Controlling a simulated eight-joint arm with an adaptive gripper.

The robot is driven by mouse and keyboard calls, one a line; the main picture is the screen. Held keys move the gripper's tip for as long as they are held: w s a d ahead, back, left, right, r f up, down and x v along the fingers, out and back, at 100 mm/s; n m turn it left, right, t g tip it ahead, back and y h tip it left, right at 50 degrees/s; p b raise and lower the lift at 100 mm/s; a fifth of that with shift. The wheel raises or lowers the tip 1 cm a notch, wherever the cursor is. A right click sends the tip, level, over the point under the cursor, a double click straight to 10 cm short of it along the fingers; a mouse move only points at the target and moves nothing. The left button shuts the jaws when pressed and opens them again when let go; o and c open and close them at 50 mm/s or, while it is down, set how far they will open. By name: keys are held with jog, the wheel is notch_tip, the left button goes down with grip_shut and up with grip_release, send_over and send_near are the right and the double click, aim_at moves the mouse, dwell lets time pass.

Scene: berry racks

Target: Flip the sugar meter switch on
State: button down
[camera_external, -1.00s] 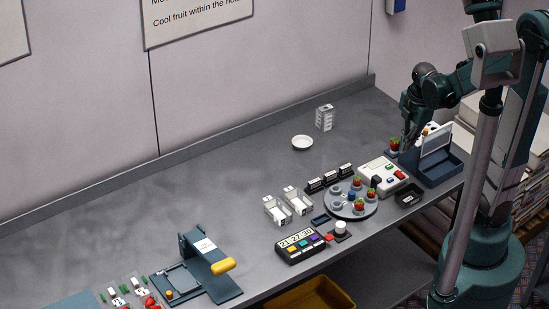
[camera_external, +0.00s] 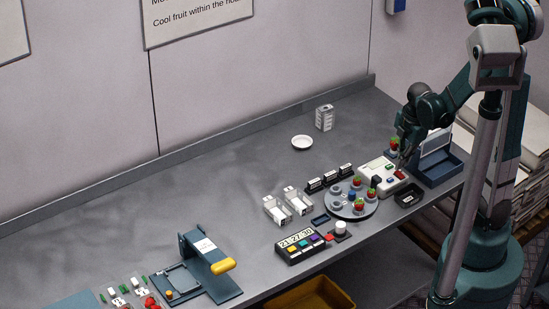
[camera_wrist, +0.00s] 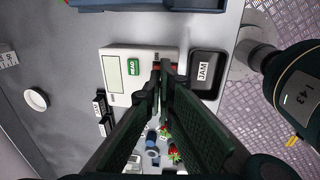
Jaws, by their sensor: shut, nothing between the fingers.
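The sugar meter, a white box (camera_external: 375,170), stands at the right of the bench with a green button and a red switch (camera_external: 399,175). In the wrist view, the meter (camera_wrist: 117,92) shows a pale display and a green READ button (camera_wrist: 134,67). There the red switch is mostly hidden behind my fingertips, with only bits of red beside them. My gripper (camera_wrist: 163,68) is shut and empty, its tips over the switch end of the meter. In the outside view my gripper (camera_external: 403,158) is just above the switch. I cannot tell whether it touches, or the switch's position.
A dark tray labelled JAM (camera_wrist: 209,72) sits right beside the meter. A round turntable (camera_external: 340,207) with strawberries and cups stands close to it. A blue holder (camera_external: 437,165) is behind on the right.

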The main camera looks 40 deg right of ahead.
aim_at(396, 172)
jog(key=shift+w+f, duration=0.2)
jog(key=shift+f, duration=1.15)
jog(key=shift+w+f+g+b, duration=0.2)
jog(key=shift+f+g+b, duration=0.35)
jog(key=shift+b, duration=1)
jog(key=shift+w, duration=0.2)
jog(key=shift+s, duration=0.25)
